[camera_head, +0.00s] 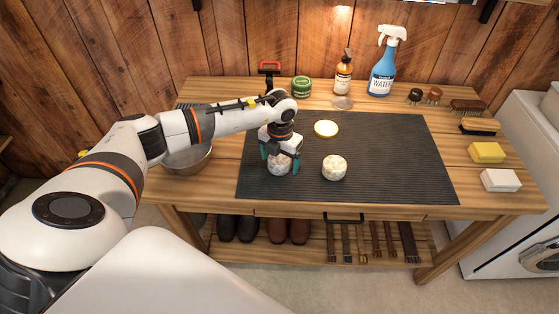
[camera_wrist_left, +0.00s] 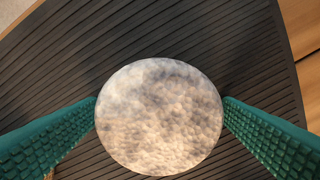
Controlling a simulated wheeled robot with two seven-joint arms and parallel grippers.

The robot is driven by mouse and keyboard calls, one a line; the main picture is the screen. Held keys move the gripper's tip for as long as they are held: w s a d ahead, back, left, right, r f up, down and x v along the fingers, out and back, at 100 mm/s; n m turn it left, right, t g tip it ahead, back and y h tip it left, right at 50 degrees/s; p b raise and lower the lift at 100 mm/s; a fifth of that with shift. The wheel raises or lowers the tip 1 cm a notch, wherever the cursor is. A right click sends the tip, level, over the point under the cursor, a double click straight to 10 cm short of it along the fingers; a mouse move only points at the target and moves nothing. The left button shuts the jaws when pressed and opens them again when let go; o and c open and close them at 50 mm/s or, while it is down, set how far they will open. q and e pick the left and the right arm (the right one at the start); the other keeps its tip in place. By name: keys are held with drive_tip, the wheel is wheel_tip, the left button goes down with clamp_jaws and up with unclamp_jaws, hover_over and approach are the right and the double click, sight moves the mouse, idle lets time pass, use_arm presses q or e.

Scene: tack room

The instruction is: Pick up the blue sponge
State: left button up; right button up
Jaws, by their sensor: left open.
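I see no blue sponge in either view. A yellow sponge-like block (camera_head: 487,152) lies at the right end of the table, with a white block (camera_head: 500,180) in front of it. My left gripper (camera_head: 280,163) is open over the dark ribbed mat, its teal fingers on either side of a round, mottled cream-and-brown piece (camera_head: 279,168). In the left wrist view this piece (camera_wrist_left: 159,117) fills the space between the fingers; I cannot tell whether they touch it. A similar round piece (camera_head: 334,168) sits to the right on the mat. My right gripper is out of view.
The mat (camera_head: 400,160) is mostly clear on its right side. A yellow-rimmed round lid or tin (camera_head: 326,128) lies near its back edge. A blue spray bottle (camera_head: 381,80), an amber bottle (camera_head: 343,78) and a green jar (camera_head: 302,87) stand behind. A metal bowl (camera_head: 190,158) is at left.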

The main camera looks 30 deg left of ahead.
use_arm(q)
drive_tip(key=c, duration=1.1)
drive_tip(key=shift+o, duration=0.2)
drive_tip(key=shift+r, duration=0.1)
